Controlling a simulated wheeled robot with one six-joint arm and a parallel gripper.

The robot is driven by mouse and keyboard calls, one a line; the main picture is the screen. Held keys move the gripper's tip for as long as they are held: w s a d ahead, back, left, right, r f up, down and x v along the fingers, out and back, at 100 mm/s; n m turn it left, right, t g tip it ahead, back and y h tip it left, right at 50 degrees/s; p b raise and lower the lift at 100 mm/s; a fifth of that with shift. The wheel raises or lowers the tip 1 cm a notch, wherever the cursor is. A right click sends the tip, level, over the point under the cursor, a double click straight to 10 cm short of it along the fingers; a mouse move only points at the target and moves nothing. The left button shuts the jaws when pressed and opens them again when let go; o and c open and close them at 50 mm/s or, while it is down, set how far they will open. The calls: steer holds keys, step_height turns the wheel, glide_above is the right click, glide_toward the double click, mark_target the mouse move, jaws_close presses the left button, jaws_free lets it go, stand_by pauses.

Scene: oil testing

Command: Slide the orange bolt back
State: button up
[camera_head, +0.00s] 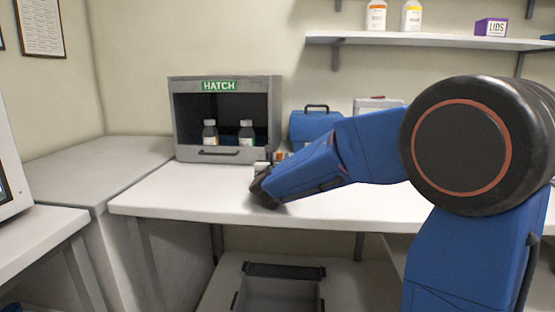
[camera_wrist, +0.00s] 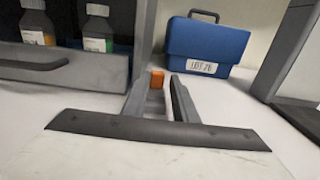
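A small orange block (camera_wrist: 157,79), which looks like the orange bolt, shows in the wrist view between the tips of two grey fingers. Grey stepped parts lie between the fingers, below the block. My gripper (camera_wrist: 160,84) is open, its fingers apart on either side of the block; I cannot tell whether either touches it. In the head view my gripper (camera_head: 266,188) is low over the white table, in front of the hatch box's right side. A small orange patch (camera_head: 279,155) shows just beyond it, largely hidden by my arm.
The grey hatch box (camera_head: 176,115), holding two bottles, stands at the back left with a dark handle (camera_head: 219,153). A blue case (camera_wrist: 209,44) stands behind the block. The white table (camera_head: 180,200) is clear at front left. A shelf (camera_head: 430,42) hangs above.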

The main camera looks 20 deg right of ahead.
steer(key=shift+o, duration=0.6)
steer(key=v, duration=1.7)
steer(key=shift+s, duration=0.25)
